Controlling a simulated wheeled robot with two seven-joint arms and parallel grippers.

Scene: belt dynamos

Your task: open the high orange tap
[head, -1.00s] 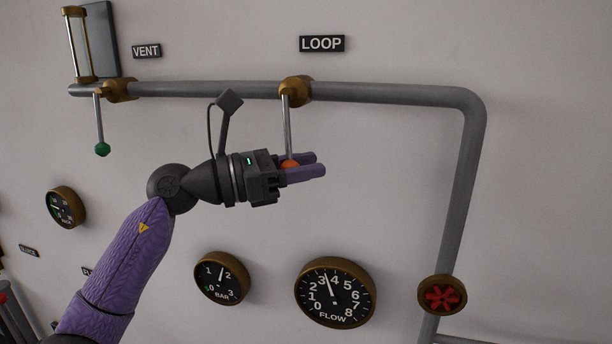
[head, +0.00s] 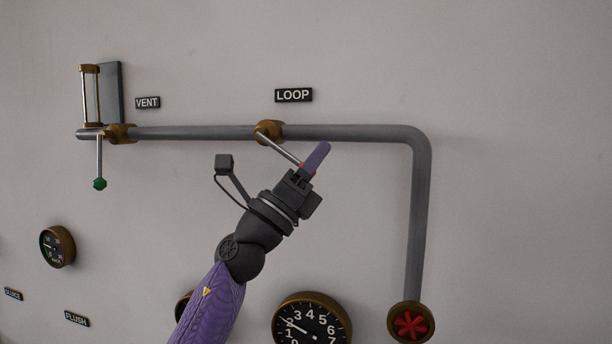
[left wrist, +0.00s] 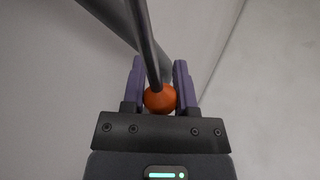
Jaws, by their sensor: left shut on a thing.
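The high orange tap (head: 280,149) is a steel lever on a brass valve body (head: 268,131) on the high pipe, under the LOOP label. The lever slants down to the right, between hanging and level. Its orange knob (left wrist: 160,98) shows in the left wrist view between the two purple fingers; in the head view the fingers mostly hide it. My left gripper (head: 313,160) is shut on the orange knob; it also shows in the left wrist view (left wrist: 160,90). My right gripper is not in view.
A grey pipe (head: 350,132) runs along the wall and bends down at the right to a red handwheel (head: 410,324). A green-knobbed lever (head: 99,183) hangs at the left near VENT. The FLOW gauge (head: 312,322) is below my arm, its needle pointing left, near 2.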

